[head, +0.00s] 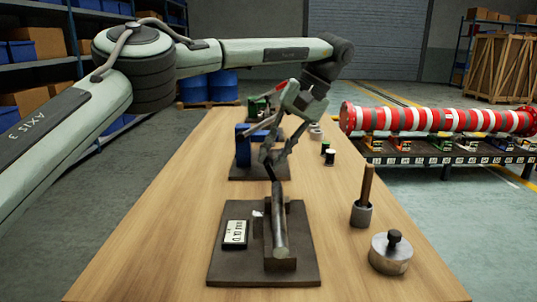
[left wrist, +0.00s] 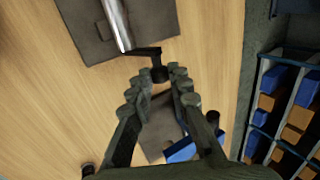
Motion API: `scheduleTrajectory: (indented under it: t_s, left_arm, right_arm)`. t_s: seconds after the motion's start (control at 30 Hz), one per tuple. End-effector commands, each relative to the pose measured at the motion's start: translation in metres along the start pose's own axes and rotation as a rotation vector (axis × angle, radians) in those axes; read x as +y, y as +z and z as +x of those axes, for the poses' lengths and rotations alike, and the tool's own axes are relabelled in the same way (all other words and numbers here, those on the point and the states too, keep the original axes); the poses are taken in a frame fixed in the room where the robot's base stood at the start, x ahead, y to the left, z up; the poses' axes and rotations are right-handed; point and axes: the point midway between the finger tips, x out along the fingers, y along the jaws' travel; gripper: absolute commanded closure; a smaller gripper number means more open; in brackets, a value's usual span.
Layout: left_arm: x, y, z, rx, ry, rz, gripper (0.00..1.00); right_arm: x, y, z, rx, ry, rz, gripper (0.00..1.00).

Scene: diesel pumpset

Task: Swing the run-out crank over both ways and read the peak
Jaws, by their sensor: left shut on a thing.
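A dark base plate (head: 225,268) on the near half of the bench carries a metal shaft (head: 279,228) lying in a cradle. A small readout (head: 236,234) with a pale face stands at its left; I cannot read its figures. The black crank arm (left wrist: 144,52) projects from the shaft's end in the left wrist view, with a dark knob (left wrist: 159,74) at its tip. My left gripper (head: 268,158) is shut on the crank at the far end of the shaft; its fingertips (left wrist: 156,84) are around the knob. My right gripper is not in view.
A metal cup with a brown rod (head: 362,215) and a round metal weight (head: 390,253) stand at right. A blue fixture (head: 243,148) and small black and green items (head: 327,155) lie farther back. A red-and-white striped cylinder (head: 430,121) lies beyond the bench. The left bench side is clear.

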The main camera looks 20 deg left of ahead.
Motion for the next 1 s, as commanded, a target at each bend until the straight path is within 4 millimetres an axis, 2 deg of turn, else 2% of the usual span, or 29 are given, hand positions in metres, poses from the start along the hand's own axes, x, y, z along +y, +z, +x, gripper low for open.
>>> scheduleTrajectory:
  t_s: [0.23,0.67,0.7,0.8,0.87,1.0]
  left_arm:
    - [0.0028,-0.0004,-0.0034,0.002,-0.062,-0.002,1.0]
    - [0.0028,-0.0006,-0.0034,0.001,-0.071,-0.002,1.0]
    - [0.0027,-0.0006,-0.0033,0.001,-0.071,-0.002,0.78]
    - [0.0028,-0.0005,-0.0031,0.001,-0.071,-0.002,0.66]
    - [0.0029,-0.0005,-0.003,0.001,-0.071,-0.001,0.61]
    - [0.0031,-0.0004,-0.0027,0.0,-0.071,-0.001,0.61]
  right_arm:
    - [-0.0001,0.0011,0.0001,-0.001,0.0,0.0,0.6]
    - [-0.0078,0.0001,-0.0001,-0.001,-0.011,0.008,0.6]
    - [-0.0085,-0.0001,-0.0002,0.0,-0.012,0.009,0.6]
    - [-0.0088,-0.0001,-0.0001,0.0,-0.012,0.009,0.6]
    - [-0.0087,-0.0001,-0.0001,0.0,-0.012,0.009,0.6]
    - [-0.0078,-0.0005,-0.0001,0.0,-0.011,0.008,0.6]
